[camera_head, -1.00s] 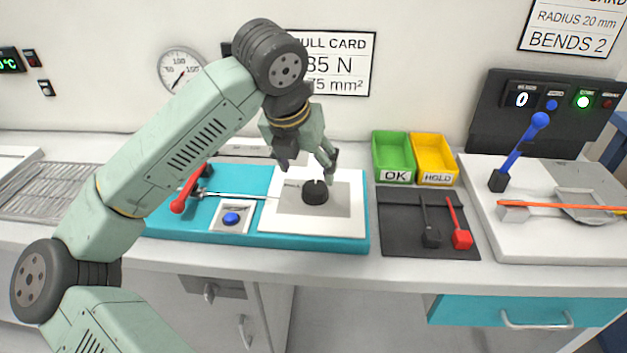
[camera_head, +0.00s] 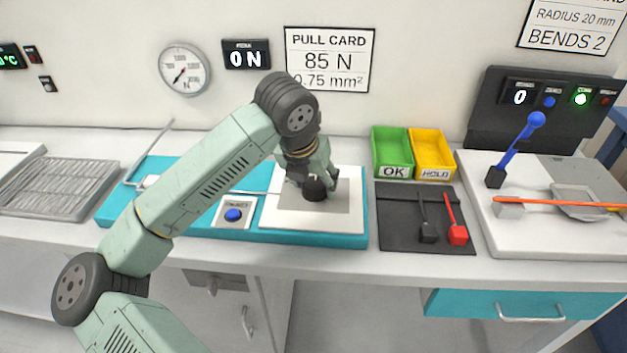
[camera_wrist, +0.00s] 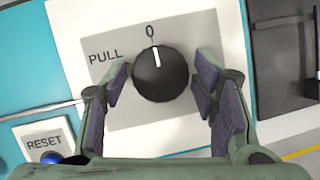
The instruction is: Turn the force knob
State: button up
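The force knob (camera_wrist: 160,78) is a round black knob with a white pointer line, on a grey panel marked PULL with a 0 above it. The pointer is near the 0. In the head view the knob (camera_head: 315,190) sits on the white plate of the teal unit. My gripper (camera_wrist: 160,88) is open, with one finger on each side of the knob. The left finger is close to the knob's edge, and a gap shows on the right. I cannot tell whether either finger touches it. The force display (camera_head: 245,54) reads 0 N.
A blue RESET button (camera_head: 233,215) is left of the knob. The pull card (camera_head: 329,60) on the wall reads 85 N, 0.75 mm². A dial gauge (camera_head: 185,70) hangs beside the display. A green OK bin (camera_head: 392,172), a yellow HOLD bin (camera_head: 434,175) and a black mat (camera_head: 398,236) are at the right.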

jog(key=c, duration=0.8)
jog(key=shift+c, duration=0.2)
jog(key=shift+f+b, duration=0.1)
jog(key=shift+b, duration=0.35)
jog(key=shift+m+b, duration=0.35)
jog(key=shift+m, duration=0.05)
jog(key=m+h+b, duration=0.1)
jog(key=m+b, duration=0.1)
jog(key=b, duration=0.1)
jog(key=shift+w+a+f, duration=0.1)
jog(key=shift+f, duration=0.05)
jog(key=m+g+b, duration=0.1)
jog(key=m+b, duration=0.1)
jog(key=shift+m+h, duration=0.3)
jog(key=shift+m, duration=0.1)
jog(key=m, duration=0.1)
jog(key=m+g+b, duration=0.1)
jog(key=shift+w+r+m+h, duration=0.1)
jog(key=shift+r+m+h, duration=0.1)
jog(key=shift+m+h, duration=0.15)
jog(key=m+g, duration=0.1)
jog(key=m, duration=0.1)
jog(key=m+g+b, duration=0.1)
jog(key=m, duration=0.2)
jog(key=shift+w+r+m+h, duration=0.1)
jog(key=shift+m+h, duration=0.15)
jog(key=shift+a, duration=0.1)
